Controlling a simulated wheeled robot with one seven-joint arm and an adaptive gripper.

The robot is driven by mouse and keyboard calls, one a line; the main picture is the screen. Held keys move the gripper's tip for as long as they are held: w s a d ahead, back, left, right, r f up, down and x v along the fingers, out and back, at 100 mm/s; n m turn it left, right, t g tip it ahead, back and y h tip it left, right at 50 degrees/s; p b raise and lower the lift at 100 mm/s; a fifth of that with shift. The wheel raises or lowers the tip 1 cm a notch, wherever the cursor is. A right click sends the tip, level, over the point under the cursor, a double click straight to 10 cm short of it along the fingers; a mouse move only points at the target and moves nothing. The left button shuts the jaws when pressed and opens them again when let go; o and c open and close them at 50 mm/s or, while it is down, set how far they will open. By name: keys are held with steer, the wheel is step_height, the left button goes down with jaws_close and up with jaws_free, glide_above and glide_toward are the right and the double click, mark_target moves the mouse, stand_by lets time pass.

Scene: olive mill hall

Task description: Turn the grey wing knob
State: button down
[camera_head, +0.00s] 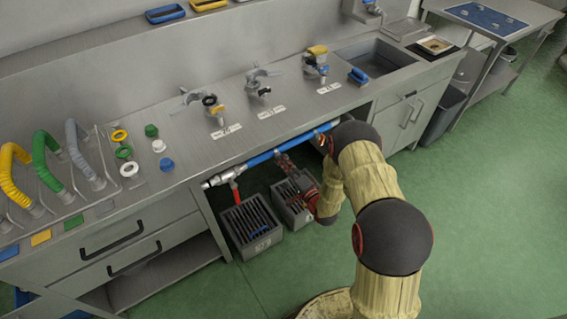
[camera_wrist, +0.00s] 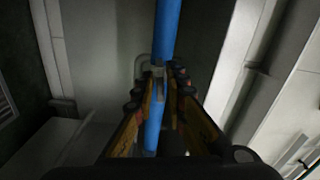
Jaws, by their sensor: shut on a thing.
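My gripper (camera_wrist: 157,82) is under the counter at the blue pipe (camera_wrist: 165,30), which runs lengthwise between its fingers in the wrist view. The fingertips are closed on a small grey piece (camera_wrist: 158,71) on the pipe, which looks like the grey wing knob; the fingers hide most of it, so its turn angle cannot be told. In the head view my gripper (camera_head: 284,163) reaches up to the blue pipe (camera_head: 262,158) from below, and the knob is hidden there.
A red handle (camera_head: 236,192) hangs from the pipe's left end. Two dark slatted crates (camera_head: 252,245) stand on the floor below. The steel counter (camera_head: 230,150) edge is just above the pipe. Open green floor (camera_head: 480,210) lies to the right.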

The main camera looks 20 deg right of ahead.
steer(key=shift+f+m, duration=0.1)
steer(key=shift+m, duration=0.8)
steer(key=c, duration=2)
jaws_free()
steer(key=shift+o, duration=0.2)
steer(key=v, duration=1.2)
